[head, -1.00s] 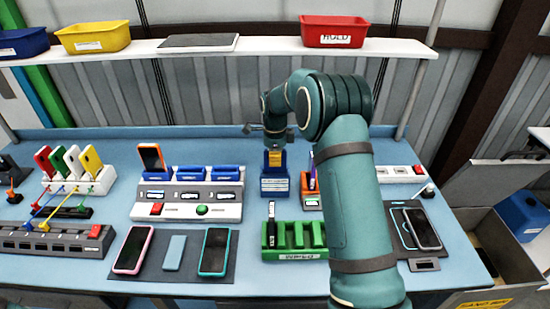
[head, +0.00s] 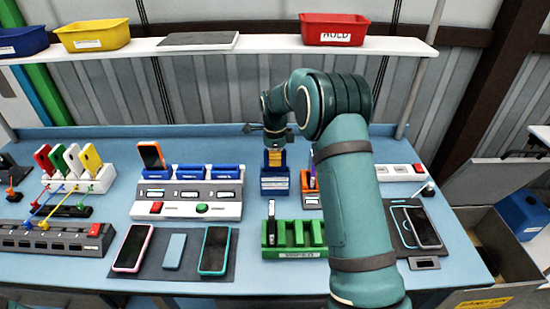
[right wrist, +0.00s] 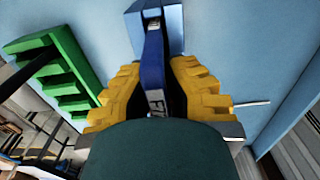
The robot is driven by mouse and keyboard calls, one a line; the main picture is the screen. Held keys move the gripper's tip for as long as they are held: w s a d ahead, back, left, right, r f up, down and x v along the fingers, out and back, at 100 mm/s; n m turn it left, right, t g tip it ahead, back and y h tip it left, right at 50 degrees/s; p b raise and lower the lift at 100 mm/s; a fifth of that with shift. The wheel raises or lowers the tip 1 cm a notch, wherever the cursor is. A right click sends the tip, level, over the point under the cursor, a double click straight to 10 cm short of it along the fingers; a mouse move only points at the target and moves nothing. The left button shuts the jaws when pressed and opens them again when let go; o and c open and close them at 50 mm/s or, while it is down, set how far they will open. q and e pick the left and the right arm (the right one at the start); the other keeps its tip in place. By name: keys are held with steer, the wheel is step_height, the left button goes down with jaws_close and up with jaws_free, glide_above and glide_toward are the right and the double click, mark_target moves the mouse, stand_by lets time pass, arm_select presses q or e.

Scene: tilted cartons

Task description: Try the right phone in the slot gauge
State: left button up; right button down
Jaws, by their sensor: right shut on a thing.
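My right gripper (head: 275,157) is at the back middle of the bench, at the top of a blue block (head: 275,184) with a white label. In the right wrist view its yellow fingers (right wrist: 157,100) are shut on a narrow dark blue piece (right wrist: 153,65) with white lettering, perhaps the slot gauge. A lighter blue body (right wrist: 174,30) lies just beyond it. On a dark mat (head: 192,266) lie a pink-edged phone (head: 132,248), a flat blue-grey block (head: 174,252) and, right of them, a teal-edged phone (head: 214,250). My left gripper is out of view.
A green slotted rack (head: 294,240) stands in front of the blue block; it also shows in the right wrist view (right wrist: 60,75). Another phone (head: 424,228) lies on a pad at right. My right arm hides part of the bench.

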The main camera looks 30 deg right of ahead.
stand_by(0.3)
steer(key=c, duration=1.1)
jaws_free()
steer(key=shift+o, duration=0.2)
steer(key=shift+r, duration=0.15)
steer(key=shift+r+p, duration=0.35)
steer(key=shift+p, duration=0.05)
steer(key=shift+r, duration=0.25)
jaws_close()
